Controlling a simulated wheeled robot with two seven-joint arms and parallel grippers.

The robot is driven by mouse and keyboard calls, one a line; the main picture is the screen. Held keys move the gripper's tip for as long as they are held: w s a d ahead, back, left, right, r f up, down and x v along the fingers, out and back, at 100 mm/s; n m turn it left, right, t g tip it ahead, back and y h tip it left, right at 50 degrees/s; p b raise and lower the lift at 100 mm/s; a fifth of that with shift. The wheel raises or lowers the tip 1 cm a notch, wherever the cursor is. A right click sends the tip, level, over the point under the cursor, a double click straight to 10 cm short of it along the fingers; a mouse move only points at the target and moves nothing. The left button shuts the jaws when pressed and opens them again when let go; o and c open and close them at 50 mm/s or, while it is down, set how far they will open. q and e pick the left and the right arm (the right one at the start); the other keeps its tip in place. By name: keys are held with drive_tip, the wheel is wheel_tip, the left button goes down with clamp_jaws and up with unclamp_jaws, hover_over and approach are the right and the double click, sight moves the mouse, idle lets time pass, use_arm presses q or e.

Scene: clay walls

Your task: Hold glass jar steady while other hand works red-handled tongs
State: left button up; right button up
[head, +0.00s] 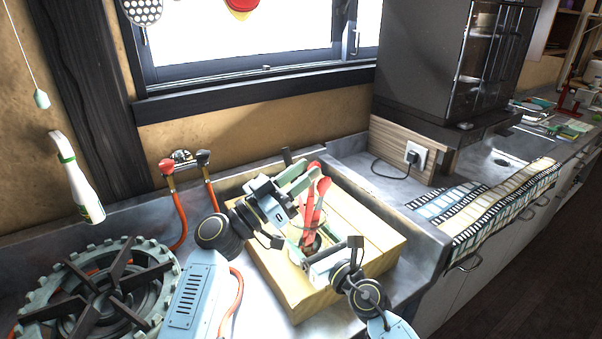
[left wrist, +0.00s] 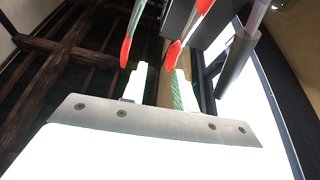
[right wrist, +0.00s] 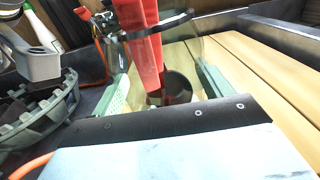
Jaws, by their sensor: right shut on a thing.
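The clear glass jar (head: 322,240) stands on a wooden block with the red-handled tongs (head: 309,205) upright inside it. In the right wrist view, the tongs (right wrist: 143,45) rise from the jar between my right fingers. My right gripper (head: 307,247) is shut on the jar from the near side. My left gripper (head: 304,180) is above the jar, beside the upper part of the tongs. In the left wrist view its fingers (left wrist: 160,80) are apart with nothing visible between them, and two red tong ends (left wrist: 126,52) show just beyond the fingertips. The jar's base is partly hidden.
The wooden block (head: 375,243) has bare top to the right of the jar. A gas burner (head: 100,295) is at the lower left, and a white bottle (head: 80,185) is at the left. Red-handled taps (head: 185,163) stand behind. A dark appliance (head: 440,70) stands back right.

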use_arm(q)
drive_tip(key=shift+a, duration=0.15)
drive_tip(key=v, duration=1.2)
idle(0.5)
use_arm(e)
drive_tip(key=o, duration=1.3)
drive_tip(key=shift+c, duration=0.2)
drive_tip(key=shift+s, duration=0.1)
